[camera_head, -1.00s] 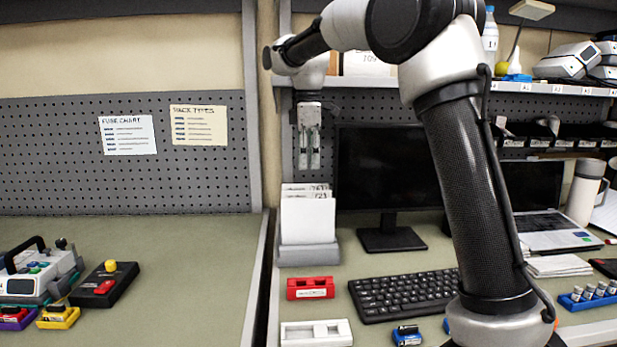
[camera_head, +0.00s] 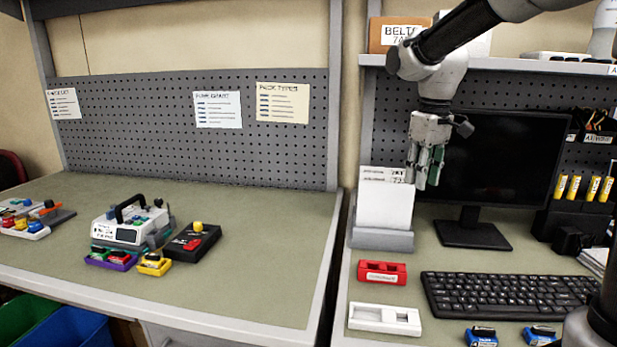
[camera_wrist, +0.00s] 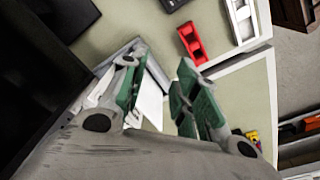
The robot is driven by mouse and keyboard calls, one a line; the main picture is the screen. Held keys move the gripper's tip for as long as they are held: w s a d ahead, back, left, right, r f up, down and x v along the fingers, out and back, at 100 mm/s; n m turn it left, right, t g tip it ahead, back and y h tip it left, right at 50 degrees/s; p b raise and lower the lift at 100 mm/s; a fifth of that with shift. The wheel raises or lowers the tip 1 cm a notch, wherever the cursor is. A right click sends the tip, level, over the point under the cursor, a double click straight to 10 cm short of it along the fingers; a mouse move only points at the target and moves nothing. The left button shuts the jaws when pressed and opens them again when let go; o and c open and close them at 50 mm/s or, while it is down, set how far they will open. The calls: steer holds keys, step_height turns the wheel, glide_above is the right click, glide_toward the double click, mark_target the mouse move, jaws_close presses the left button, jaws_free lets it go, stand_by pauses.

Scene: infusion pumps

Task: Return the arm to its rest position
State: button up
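My gripper (camera_head: 424,178) hangs fingers-down above the right-hand desk, in front of the monitor's left edge and just right of the upright paper holder. Its two green-padded fingers show apart in the wrist view (camera_wrist: 157,88), with nothing between them. It is open and empty. My arm comes in from the upper right of the head view, bent at the wrist. My arm's base is mostly out of view.
The paper holder (camera_head: 384,240), monitor (camera_head: 500,170), keyboard (camera_head: 505,293), red tray (camera_head: 382,272) and white tray (camera_head: 384,319) are near. A shelf (camera_head: 500,66) runs above. An infusion pump (camera_head: 130,226) stands on the left bench, whose back right is clear.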

steer(key=s+d+f+m+t, duration=0.1)
steer(key=s+d, duration=0.4)
steer(key=s, duration=0.7)
steer(key=s+d+f+m+t, duration=0.1)
steer(key=s+d+m, duration=0.4)
steer(key=s, duration=0.7)
steer(key=shift+t, duration=0.9)
steer(key=shift+s, duration=0.15)
